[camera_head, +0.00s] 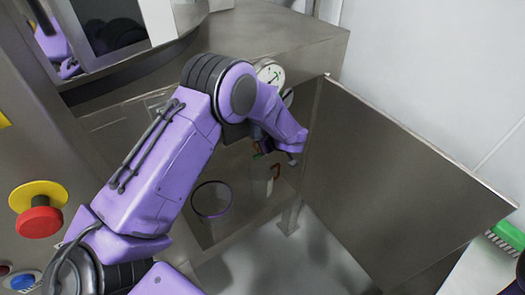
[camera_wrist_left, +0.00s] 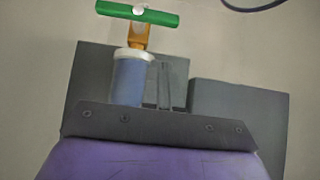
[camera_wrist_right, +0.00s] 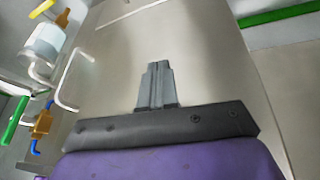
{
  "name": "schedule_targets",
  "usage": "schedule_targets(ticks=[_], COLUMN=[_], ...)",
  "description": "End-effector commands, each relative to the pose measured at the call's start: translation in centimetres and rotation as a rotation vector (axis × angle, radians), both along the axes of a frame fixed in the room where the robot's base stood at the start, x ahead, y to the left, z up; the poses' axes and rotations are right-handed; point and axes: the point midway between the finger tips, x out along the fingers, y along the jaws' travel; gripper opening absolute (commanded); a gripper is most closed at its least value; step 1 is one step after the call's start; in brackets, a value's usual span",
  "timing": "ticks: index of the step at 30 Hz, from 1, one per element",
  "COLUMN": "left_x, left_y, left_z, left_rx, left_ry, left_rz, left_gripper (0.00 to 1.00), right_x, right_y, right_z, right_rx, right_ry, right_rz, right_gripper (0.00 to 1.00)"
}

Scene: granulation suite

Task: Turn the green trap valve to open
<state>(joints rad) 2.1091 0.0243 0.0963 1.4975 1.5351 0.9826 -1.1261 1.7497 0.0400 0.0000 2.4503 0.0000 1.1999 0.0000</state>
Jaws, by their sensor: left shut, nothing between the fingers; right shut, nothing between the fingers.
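In the left wrist view a green bar handle (camera_wrist_left: 138,13) lies crosswise on an orange valve body (camera_wrist_left: 139,37), above a blue-grey cylinder with a white rim (camera_wrist_left: 129,80). My left gripper (camera_wrist_left: 164,68) is shut and empty, beside the cylinder in the picture and below the handle. In the right wrist view a green handle (camera_wrist_right: 14,121) sits beside an orange valve body (camera_wrist_right: 41,123) with blue pipe ends. I cannot tell if both views show the same valve. My right gripper (camera_wrist_right: 157,68) is shut and empty, apart from the handle. In the head view my left arm hides most of the valve area.
A steel panel (camera_head: 400,180) stands right of my left arm. A round gauge (camera_head: 270,73) sits behind the arm. A red stop button (camera_head: 40,219) is at left. A clear vessel with a yellow top (camera_wrist_right: 45,42) and bent white tubing (camera_wrist_right: 70,80) show in the right wrist view.

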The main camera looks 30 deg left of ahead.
Motion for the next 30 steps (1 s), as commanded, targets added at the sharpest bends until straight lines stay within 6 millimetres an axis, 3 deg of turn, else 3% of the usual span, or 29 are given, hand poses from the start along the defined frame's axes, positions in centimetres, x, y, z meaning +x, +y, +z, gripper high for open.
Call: schedule_targets(ticks=[3, 10, 30], left_x=[0.6, 0.7, 0.9], left_y=[1.2, 1.0, 0.2], left_z=[-1.8, -4.8, -5.6], left_rx=[0.001, 0.0, -0.018], left_ry=[0.002, 0.0, -0.042], left_rz=[-0.005, -0.006, -0.018], left_gripper=[0.0, 0.0, 0.0], right_x=[0.0, 0.0, 0.0], right_y=[0.0, 0.0, 0.0], right_z=[0.6, 1.2, 0.7], right_rx=[0.0, 0.0, -0.001], right_ry=[-0.001, 0.0, -0.001], right_rz=[0.0, 0.0, 0.0], right_gripper=[0.0, 0.0, 0.0])
